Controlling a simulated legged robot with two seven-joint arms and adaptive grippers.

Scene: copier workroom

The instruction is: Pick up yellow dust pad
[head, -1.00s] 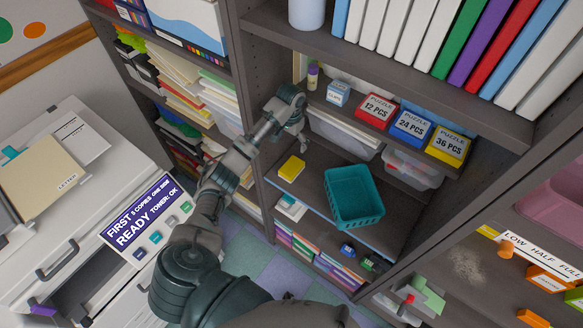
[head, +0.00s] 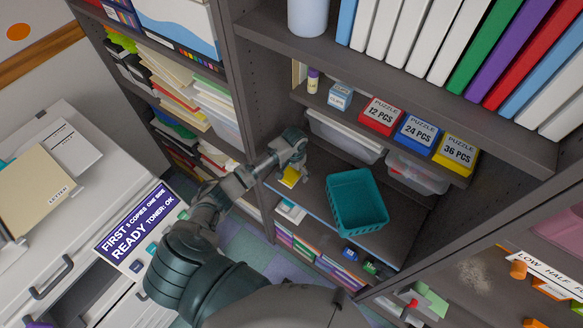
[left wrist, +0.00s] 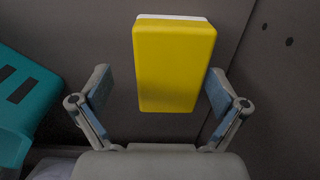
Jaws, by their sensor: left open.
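The yellow dust pad (head: 290,177) lies on a dark shelf, partly covered by my left gripper (head: 298,170) in the head view. In the left wrist view the yellow dust pad (left wrist: 174,66) shows as a yellow block with a white strip along its far edge. My left gripper (left wrist: 158,103) is open there, with one finger on each side of the pad's near part. A gap shows between each finger and the pad. My right gripper is in neither view.
A teal basket (head: 356,201) stands on the same shelf, right of the pad; its edge (left wrist: 22,105) also shows in the wrist view. Puzzle boxes (head: 417,133) and clear bins (head: 345,136) sit above. A shelf upright (head: 240,95) stands to the left.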

